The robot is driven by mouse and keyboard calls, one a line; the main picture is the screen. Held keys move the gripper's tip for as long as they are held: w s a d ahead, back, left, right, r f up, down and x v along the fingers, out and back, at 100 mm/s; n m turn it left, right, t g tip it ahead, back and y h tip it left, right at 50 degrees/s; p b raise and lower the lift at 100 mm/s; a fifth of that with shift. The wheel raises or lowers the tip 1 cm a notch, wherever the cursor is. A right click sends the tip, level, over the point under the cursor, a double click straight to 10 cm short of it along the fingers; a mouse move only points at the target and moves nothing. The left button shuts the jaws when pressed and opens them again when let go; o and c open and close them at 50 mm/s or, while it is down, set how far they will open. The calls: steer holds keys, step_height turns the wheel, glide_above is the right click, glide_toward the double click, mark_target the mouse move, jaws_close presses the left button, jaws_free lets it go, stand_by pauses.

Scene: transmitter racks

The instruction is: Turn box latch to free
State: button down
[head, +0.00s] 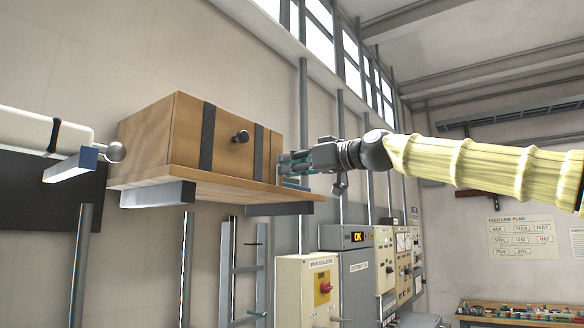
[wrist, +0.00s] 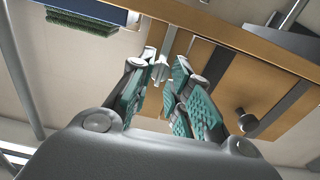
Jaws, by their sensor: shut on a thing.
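The wooden box (head: 186,132) has dark vertical straps and a round dark knob (head: 240,136) on its front. It sits on a wooden shelf (head: 215,181) on the wall. My gripper (head: 285,160) reaches in from the right to the right end of the box front. In the wrist view, the teal-padded fingers of my gripper (wrist: 166,68) stand on either side of a small grey metal latch (wrist: 160,72) and are shut on it. The box knob (wrist: 247,122) is to the right of the fingers. The latch is hidden by the gripper in the head view.
A blue block with green bristles (wrist: 82,17) is on the shelf beside the box. Grey brackets (head: 158,194) hold the shelf. A grey ladder-like frame (head: 243,265) and control cabinets (head: 345,275) stand below. A white cylinder (head: 45,130) is at left.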

steer(key=shift+f, duration=0.1)
steer(key=c, duration=1.3)
jaws_free()
steer(key=shift+d, duration=0.1)
steer(key=v, duration=1.2)
